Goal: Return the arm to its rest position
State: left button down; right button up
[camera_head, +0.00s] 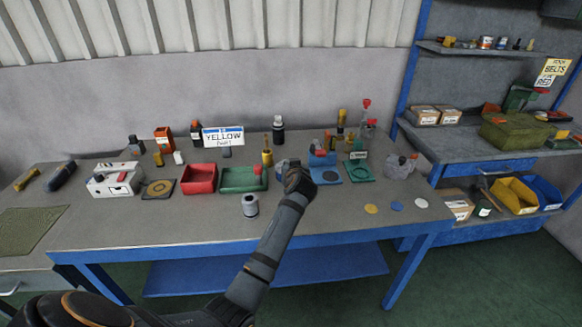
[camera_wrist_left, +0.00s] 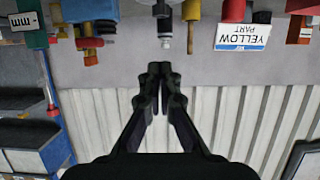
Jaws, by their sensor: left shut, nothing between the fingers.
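My left arm (camera_head: 268,250) comes in from the bottom and reaches up over the front of the workbench (camera_head: 220,222). My right gripper is not in view.
A red tray (camera_head: 198,180) and green tray (camera_head: 240,181) stand left of the gripper, with a grey cylinder (camera_head: 250,207) in front. Yellow, blue and white discs (camera_head: 396,205) lie at the right front. A "YELLOW PART" sign (camera_head: 223,137) stands behind. Shelving (camera_head: 470,165) is at the right.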

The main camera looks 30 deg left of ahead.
pick_arm(q)
jog(key=s+f+g, duration=0.1)
jog(key=s+f, duration=0.3)
jog(key=s+f+m+g+h, duration=0.1)
jog(key=s+f, duration=0.2)
jog(key=shift+s+d+f, duration=0.2)
jog(key=shift+s+f, duration=0.15)
jog(key=shift+s, duration=0.05)
jog(key=s+d+f+m+g+h, duration=0.2)
jog(key=s+d+f, duration=0.1)
jog(key=s, duration=0.7)
jog(key=s+d+f+m+g+h, duration=0.2)
jog(key=s+d+m, duration=0.1)
jog(key=s, duration=0.7)
jog(key=s+d+f+m+g+h, duration=0.2)
jog(key=s+d+f, duration=0.1)
jog(key=s, duration=0.7)
notch_tip(320, 180, down, 28)
jog(key=s+a+g, duration=0.1)
jog(key=s+a, duration=0.1)
jog(key=a, duration=0.1)
jog(key=s+f+n+g, duration=0.1)
jog(key=s+f, duration=1.3)
jog(key=s, duration=0.4)
jog(key=shift+a+f, duration=0.15)
jog(key=shift+a, duration=0.25)
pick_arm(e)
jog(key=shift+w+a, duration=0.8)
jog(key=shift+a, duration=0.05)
